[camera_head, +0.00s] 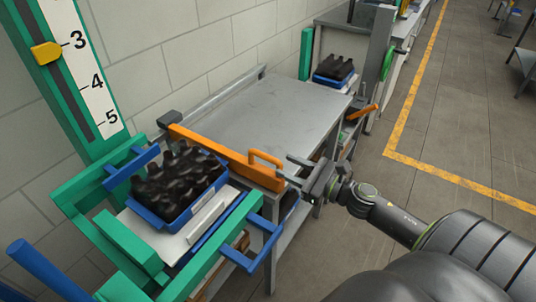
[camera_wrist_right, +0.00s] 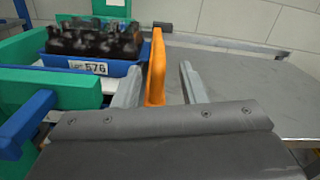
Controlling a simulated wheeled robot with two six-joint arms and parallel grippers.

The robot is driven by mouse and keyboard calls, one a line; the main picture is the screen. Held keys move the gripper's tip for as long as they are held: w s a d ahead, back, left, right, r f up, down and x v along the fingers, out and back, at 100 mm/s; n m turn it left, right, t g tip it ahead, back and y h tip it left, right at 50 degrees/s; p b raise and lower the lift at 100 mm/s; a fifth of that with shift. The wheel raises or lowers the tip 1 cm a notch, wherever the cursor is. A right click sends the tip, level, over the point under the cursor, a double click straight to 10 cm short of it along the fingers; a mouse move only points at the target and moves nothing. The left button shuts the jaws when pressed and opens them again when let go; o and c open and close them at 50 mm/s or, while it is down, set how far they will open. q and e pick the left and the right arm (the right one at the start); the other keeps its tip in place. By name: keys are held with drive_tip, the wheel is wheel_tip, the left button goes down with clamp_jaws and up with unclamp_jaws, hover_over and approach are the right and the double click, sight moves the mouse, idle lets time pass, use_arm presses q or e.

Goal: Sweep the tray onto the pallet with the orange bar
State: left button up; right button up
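A blue tray (camera_head: 187,218) packed with dark amber bottles (camera_head: 175,180) sits on a pale plate (camera_head: 150,232), probably the pallet, inside the green frame. My right gripper (camera_head: 302,174) is at that handle end. In the right wrist view its fingers are apart, with the orange bar (camera_wrist_right: 156,68) between them, nearer the left finger. My left gripper is out of view.
The grey table (camera_head: 270,105) is bare, with a rail along the wall. A second blue tray of bottles (camera_head: 335,70) stands beyond its far end. A green post with a number scale (camera_head: 95,75) rises at left. Blue handles (camera_head: 265,240) stick out from the frame.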

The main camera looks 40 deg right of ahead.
sight(275, 161)
drive_tip(key=shift+w+a+r+p, duration=0.15)
drive_tip(key=shift+w+a+p, duration=0.15)
drive_tip(key=shift+w+p, duration=0.25)
drive_tip(key=p+x, duration=0.3)
drive_tip(key=x, duration=0.1)
drive_tip(key=shift+w+a, duration=0.1)
drive_tip(key=shift+w, duration=0.1)
drive_tip(key=shift+w+a, duration=0.25)
drive_tip(key=shift+w, duration=0.4)
drive_tip(key=shift+f, duration=0.25)
clamp_jaws()
